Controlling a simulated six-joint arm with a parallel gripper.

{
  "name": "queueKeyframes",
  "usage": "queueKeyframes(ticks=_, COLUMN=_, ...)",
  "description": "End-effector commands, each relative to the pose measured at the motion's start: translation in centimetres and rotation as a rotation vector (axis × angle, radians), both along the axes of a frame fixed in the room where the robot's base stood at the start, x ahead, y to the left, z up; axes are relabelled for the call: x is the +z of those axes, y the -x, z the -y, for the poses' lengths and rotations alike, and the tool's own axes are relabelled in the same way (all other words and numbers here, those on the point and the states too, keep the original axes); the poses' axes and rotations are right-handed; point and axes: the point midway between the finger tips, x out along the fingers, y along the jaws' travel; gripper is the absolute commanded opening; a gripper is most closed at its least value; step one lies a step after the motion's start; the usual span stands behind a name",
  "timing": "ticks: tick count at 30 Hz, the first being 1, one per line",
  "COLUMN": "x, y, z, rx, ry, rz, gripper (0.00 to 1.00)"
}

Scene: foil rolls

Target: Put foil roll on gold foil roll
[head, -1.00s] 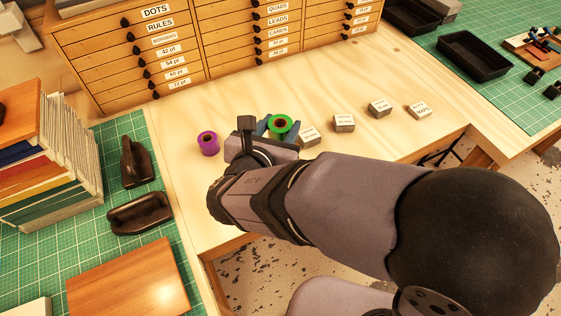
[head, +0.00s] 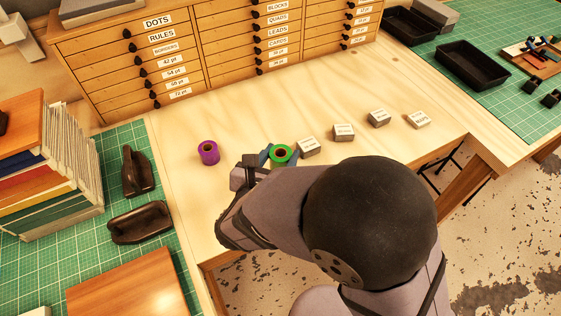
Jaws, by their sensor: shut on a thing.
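A green foil roll (head: 272,152) with a brown core shows its open top toward the camera. My gripper (head: 280,158) is shut on it, with a blue-grey finger showing at its left side. The roll is low over the wooden table or on it; I cannot tell which. A purple foil roll (head: 208,156) stands upright on the table to the left, apart from my gripper. No gold foil roll can be seen; my arm hides part of the table in front of the green roll.
Several small labelled boxes stand in a slanting row to the right, the nearest (head: 308,148) close to the green roll. A drawer cabinet (head: 215,45) stands behind. Dark holders (head: 138,172) lie on the green mat (head: 115,135) at left. The table between rolls and cabinet is clear.

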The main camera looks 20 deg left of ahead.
Motion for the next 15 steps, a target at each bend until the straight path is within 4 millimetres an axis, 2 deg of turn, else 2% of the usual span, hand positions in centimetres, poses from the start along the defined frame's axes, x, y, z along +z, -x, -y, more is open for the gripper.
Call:
queueKeyframes(ticks=6, x=-2.4, y=0.0, z=0.0, rx=0.002, ry=0.005, rz=0.0, gripper=0.17)
queueKeyframes(ticks=15, x=-3.1, y=0.0, z=0.0, rx=0.001, ry=0.0, rz=0.001, gripper=0.17)
